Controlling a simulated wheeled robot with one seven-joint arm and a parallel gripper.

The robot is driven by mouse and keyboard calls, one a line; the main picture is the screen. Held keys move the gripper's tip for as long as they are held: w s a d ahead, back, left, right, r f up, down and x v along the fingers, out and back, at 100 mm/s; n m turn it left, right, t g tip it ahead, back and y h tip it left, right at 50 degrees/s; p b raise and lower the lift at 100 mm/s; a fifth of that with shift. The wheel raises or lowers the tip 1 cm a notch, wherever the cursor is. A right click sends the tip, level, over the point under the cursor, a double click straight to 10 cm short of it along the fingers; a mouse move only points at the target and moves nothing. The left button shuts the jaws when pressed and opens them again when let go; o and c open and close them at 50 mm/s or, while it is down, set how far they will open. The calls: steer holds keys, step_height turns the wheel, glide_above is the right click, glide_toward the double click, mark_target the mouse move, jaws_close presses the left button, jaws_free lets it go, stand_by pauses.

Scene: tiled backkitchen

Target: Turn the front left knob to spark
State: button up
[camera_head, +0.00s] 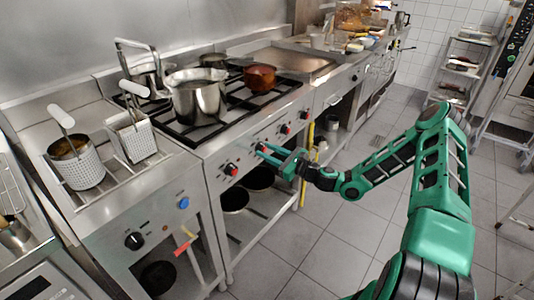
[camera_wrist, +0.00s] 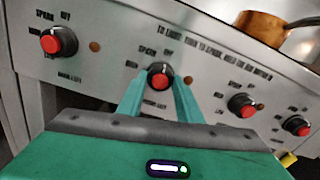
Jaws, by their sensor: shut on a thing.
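My gripper (camera_head: 264,153) reaches to the front panel of the stove (camera_head: 272,135). In the wrist view its two green fingers (camera_wrist: 160,86) are on either side of the second knob from the left (camera_wrist: 160,72), shut on it. This knob is black with a red face; small SPARK and OFF labels show above it. The label below it is blurred and partly covered, with a word like LEFT. Its pointer direction is hard to tell. The leftmost knob (camera_wrist: 59,41) also shows in the head view (camera_head: 231,169), left of my gripper.
Two more red knobs (camera_wrist: 241,105) (camera_wrist: 296,125) sit to the right on the panel. A steel pot (camera_head: 196,96) and a copper pot (camera_head: 260,77) stand on the burners. A fryer with baskets (camera_head: 84,168) is at left. The tiled floor in front is clear.

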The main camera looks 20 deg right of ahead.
steer(key=shift+d, duration=0.1)
steer(key=shift+n, duration=3.8)
steer(key=o, duration=1)
steer(key=shift+o, duration=0.2)
steer(key=shift+s, duration=0.1)
steer(key=v, duration=1)
steer(key=shift+s, duration=0.15)
